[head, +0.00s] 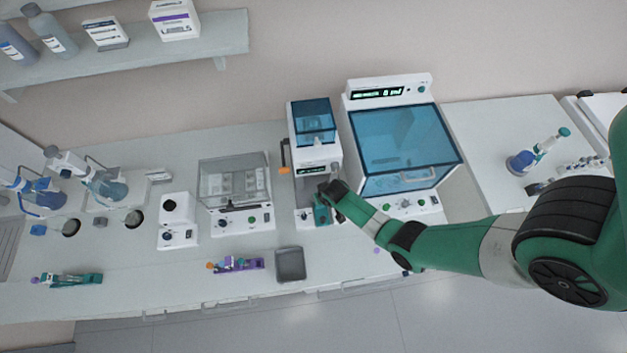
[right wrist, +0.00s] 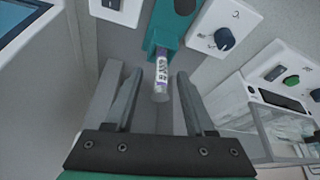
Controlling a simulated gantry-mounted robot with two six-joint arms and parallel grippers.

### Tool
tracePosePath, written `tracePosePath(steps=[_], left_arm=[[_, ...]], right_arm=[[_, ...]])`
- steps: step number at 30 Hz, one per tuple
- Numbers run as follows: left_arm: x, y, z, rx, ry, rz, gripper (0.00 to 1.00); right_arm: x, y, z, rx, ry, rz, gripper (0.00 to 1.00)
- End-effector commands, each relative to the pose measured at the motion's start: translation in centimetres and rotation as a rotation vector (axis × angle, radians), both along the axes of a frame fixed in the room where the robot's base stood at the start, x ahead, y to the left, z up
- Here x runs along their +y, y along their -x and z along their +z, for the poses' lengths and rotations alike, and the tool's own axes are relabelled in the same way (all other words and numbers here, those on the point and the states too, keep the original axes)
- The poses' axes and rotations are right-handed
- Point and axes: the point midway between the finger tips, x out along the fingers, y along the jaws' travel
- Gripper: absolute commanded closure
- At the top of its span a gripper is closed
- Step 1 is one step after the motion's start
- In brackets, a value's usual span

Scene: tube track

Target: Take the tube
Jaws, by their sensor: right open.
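A small clear tube (right wrist: 161,77) with a printed white label and some purple shows in the right wrist view. Its upper end meets a teal holder (right wrist: 174,28) on the small instrument. My right gripper (right wrist: 160,84) is open, with one finger to each side of the tube and a visible gap at both sides. I cannot tell how deep the tube lies between the fingers. In the head view my right gripper (head: 329,191) is at the front of the narrow white instrument (head: 316,150) and hides the tube. My left gripper is out of view.
A large blue-lidded machine (head: 405,145) stands close to the right of the narrow instrument. A clear-lidded device (head: 235,185) stands to its left. A grey tray (head: 290,264) and a purple rack (head: 236,264) lie at the bench front. A teal rack (head: 72,280) lies far left.

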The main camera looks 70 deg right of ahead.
Motion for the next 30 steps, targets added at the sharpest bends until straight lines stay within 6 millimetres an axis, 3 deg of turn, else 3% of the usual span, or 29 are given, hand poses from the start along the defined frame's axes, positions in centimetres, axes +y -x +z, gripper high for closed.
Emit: tracePosePath(steps=[7,15,17,30], left_arm=[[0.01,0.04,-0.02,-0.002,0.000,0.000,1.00],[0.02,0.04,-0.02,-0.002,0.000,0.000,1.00],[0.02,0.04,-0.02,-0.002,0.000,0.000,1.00],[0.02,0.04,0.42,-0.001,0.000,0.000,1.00]], right_arm=[[0.00,-0.02,-0.07,0.001,-0.001,0.000,0.46],[0.01,-0.02,-0.07,0.001,0.000,0.001,0.93],[0.01,-0.02,-0.07,0.001,0.000,0.001,1.00],[0.02,-0.05,0.38,0.001,0.000,0.001,1.00]])
